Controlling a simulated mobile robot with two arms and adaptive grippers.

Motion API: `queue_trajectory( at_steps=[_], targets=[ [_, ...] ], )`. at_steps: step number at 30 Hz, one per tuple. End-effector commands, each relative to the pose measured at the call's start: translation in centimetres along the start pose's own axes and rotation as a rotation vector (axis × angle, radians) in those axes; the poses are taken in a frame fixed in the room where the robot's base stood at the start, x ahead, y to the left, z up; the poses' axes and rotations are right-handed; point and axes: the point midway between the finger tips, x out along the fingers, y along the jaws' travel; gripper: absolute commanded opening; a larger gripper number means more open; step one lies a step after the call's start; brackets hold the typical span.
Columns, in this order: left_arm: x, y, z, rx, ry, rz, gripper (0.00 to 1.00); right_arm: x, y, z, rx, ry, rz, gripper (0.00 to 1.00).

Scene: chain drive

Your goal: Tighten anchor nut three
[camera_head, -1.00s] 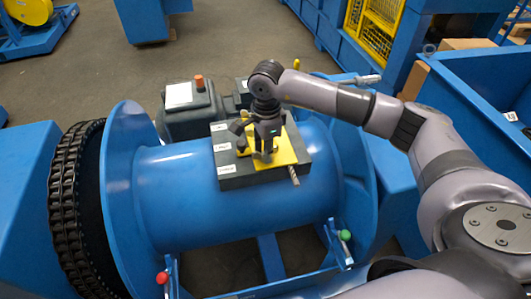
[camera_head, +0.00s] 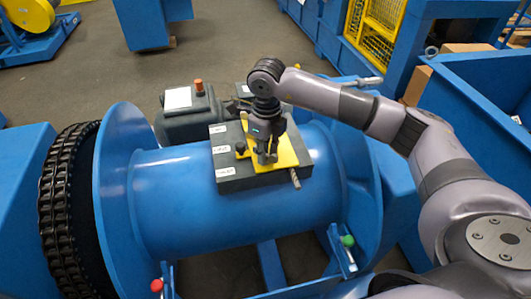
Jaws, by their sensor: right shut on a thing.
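A dark grey block (camera_head: 230,181) with white labels along its left side sits on top of a blue drum (camera_head: 190,205). A yellow plate (camera_head: 287,149) lies on the block. A small yellow and dark fitting (camera_head: 241,150) stands at the plate's left edge. My right gripper (camera_head: 267,158) points down over the middle of the plate, shut on a small part. Its fingers hide that part, and I cannot tell which anchor nut it is. A grey metal rod end (camera_head: 295,178) sticks out at the block's front right. My left gripper is not in view.
A heavy black chain (camera_head: 62,215) wraps the drum's left end beside a blue flange (camera_head: 110,190). A red-knobbed lever (camera_head: 157,285) and a green-knobbed lever (camera_head: 347,241) stand in front. A dark grey housing (camera_head: 190,120) with an orange cap is behind. Open floor lies beyond.

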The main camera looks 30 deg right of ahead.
Motion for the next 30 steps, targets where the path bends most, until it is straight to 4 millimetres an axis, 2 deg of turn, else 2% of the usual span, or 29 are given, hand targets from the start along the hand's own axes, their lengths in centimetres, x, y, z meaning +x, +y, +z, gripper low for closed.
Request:
queue_trajectory(
  at_steps=[30],
  targets=[
    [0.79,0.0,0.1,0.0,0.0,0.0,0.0,-0.47,-0.29,0.24,0.971,-0.013,-0.013,0.0]
  ],
)
